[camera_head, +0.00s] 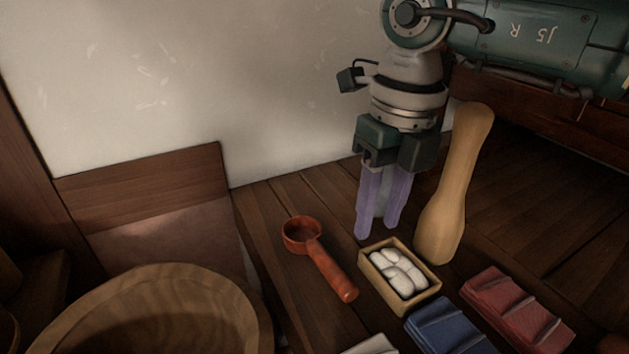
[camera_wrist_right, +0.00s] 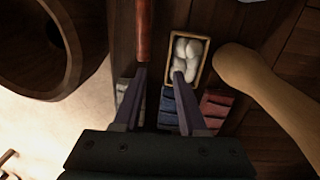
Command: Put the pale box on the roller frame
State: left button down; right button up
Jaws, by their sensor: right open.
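The pale box (camera_head: 399,277) is a small open wooden tray holding several white rounded pieces, standing on the dark plank surface. It also shows in the right wrist view (camera_wrist_right: 202,72), ahead of my fingers. My right gripper (camera_head: 377,233) points down with its purple fingers apart and empty, just behind the box in the head view. In the right wrist view its fingertips (camera_wrist_right: 159,74) are near the box's left side; I cannot tell whether they touch it. I cannot make out a roller frame. My left gripper is not in view.
A red-brown ladle (camera_head: 325,262) lies left of the box. A tall pale wooden club (camera_head: 453,190) stands close to its right. Blue (camera_head: 446,328) and red (camera_head: 514,310) ridged blocks lie in front. A large wooden bowl (camera_head: 150,281) is at the lower left.

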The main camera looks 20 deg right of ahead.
jog(key=b, duration=0.2)
send_over(380, 275)
jog(key=shift+h, duration=0.3)
jog(key=f, duration=0.4)
jog(key=shift+w+d+f, duration=0.1)
jog(key=shift+w+f, duration=0.1)
jog(key=shift+w, duration=0.1)
jog(key=f+b, duration=0.1)
jog(key=f, duration=0.1)
jog(key=f+b, duration=0.3)
jog(key=f, duration=0.1)
jog(key=shift+s, duration=0.35)
jog(key=shift+r, duration=0.15)
jog(key=shift+c, duration=0.3)
grip_shut()
